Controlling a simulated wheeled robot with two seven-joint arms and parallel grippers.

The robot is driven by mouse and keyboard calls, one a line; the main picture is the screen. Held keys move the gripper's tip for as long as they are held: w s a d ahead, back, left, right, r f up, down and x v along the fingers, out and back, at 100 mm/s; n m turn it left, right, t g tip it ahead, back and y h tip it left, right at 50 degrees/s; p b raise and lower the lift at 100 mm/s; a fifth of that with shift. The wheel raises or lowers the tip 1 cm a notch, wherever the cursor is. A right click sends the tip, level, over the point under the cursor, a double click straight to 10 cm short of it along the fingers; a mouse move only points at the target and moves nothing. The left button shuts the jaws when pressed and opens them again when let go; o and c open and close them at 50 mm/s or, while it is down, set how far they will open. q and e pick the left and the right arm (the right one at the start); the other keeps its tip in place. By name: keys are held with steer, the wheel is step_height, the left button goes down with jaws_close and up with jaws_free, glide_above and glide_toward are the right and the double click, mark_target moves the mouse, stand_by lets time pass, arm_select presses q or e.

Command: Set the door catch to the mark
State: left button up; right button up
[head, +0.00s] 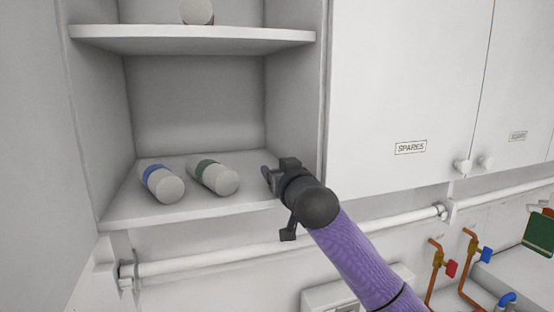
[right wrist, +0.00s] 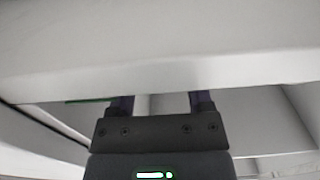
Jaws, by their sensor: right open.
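I cannot pick out a door catch or a mark in either view. A closed white cabinet door (head: 400,90) with a SPARES label (head: 411,147) and a round white knob (head: 462,166) stands right of an open compartment. My right gripper (head: 272,177) is at the right front of the compartment's lower shelf (head: 200,212). In the right wrist view its two fingers (right wrist: 162,103) stand apart with nothing seen between them; a pale edge crosses in front and hides their tips. My left gripper is in neither view.
Two white cylinders, one blue-banded (head: 162,183) and one green-banded (head: 214,177), lie on the lower shelf. Another (head: 197,11) is on the upper shelf (head: 190,38). A white pipe (head: 210,257) runs below. Copper pipes with red (head: 451,268) and blue (head: 486,255) valve handles are lower right.

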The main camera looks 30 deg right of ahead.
steer(key=shift+w+d+f, duration=0.1)
steer(key=shift+w+d, duration=0.05)
steer(key=shift+w, duration=0.55)
jaws_close()
